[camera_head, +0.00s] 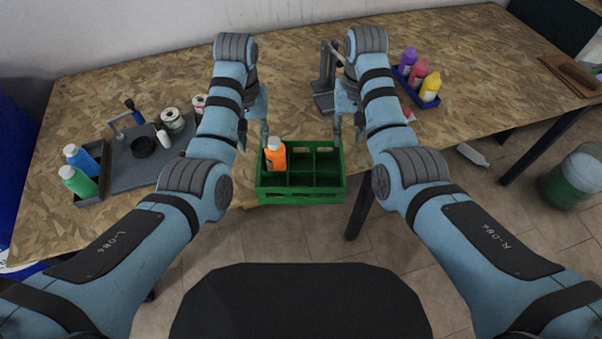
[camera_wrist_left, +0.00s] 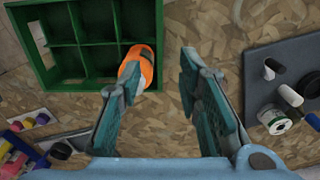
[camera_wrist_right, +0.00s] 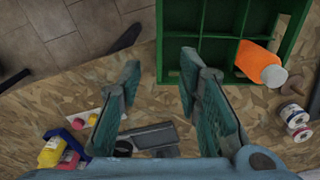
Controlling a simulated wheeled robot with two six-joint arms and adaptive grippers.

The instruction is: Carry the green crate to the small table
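The green crate (camera_head: 318,197) stands at the front edge of the wooden table and is divided into several compartments. An orange bottle with a pale cap (camera_head: 275,156) stands in a left compartment; the other compartments look empty. My left gripper (camera_head: 253,130) is open at the crate's back left corner. In the left wrist view its fingers (camera_wrist_left: 168,72) are apart, one close to the orange bottle (camera_wrist_left: 137,66). My right gripper (camera_head: 346,128) is open at the back right corner. In the right wrist view its fingers (camera_wrist_right: 160,72) are apart beside the crate (camera_wrist_right: 168,40). I cannot make out a separate small table.
On the wooden table (camera_head: 290,50) are a blue tray of coloured bottles (camera_head: 423,90) at right, a grey stand (camera_head: 325,85) behind the crate, and a grey board (camera_head: 140,160) with jars at left. A green and white drum (camera_head: 575,178) stands on the floor at right.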

